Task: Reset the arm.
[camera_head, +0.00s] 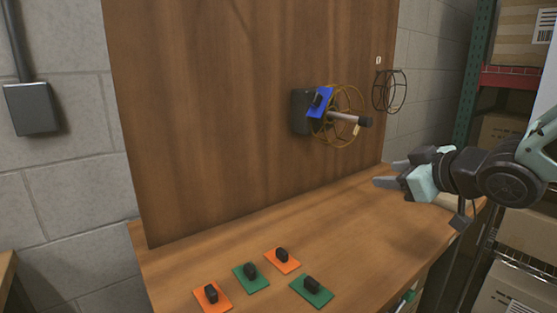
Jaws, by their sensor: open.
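My gripper (384,174) is at the right, above the right end of the wooden table, with its fingers pointing left. Its jaws are open and I see nothing between them. My arm reaches in from the right edge. On the upright wooden board, a lamp (342,117) with a black base, a brass-coloured wire cage and a pale stem with a dark tip sticks out. A blue plate (319,101) with a black knob is at the lamp's base. My gripper is apart from the lamp, below and to its right.
On the table (190,262) lie orange plates (223,293) and green plates (262,282) with black knobs. A dark wire cage (403,91) hangs at the board's right edge. Shelving with boxes (507,135) stands right. The table's middle is clear.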

